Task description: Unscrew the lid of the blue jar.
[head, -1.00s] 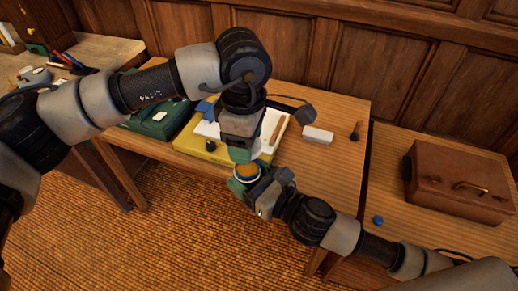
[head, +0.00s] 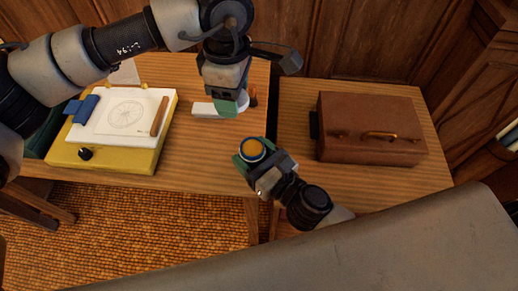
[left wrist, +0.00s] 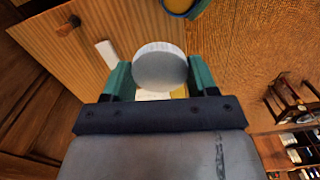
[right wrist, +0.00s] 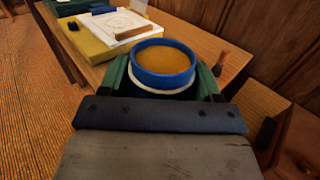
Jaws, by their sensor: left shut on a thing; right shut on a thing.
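The blue jar (head: 252,150) is open at the top, with an orange-brown content inside its blue rim. My right gripper (head: 254,158) is shut around it and holds it up off the tables. The jar fills the middle of the right wrist view (right wrist: 162,66), a pale band below its rim. My left gripper (head: 232,104) is shut on the round white lid (left wrist: 160,66), held apart from the jar. In the head view the lid is mostly hidden by the fingers. The jar's edge also shows at the top of the left wrist view (left wrist: 178,6).
A yellow drafting board (head: 105,158) with a drawing sheet (head: 118,128), a wooden strip (head: 158,116) and a blue piece lies on the left table. A white block (head: 203,109) lies under my left gripper. A brown case (head: 370,140) stands on the right table.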

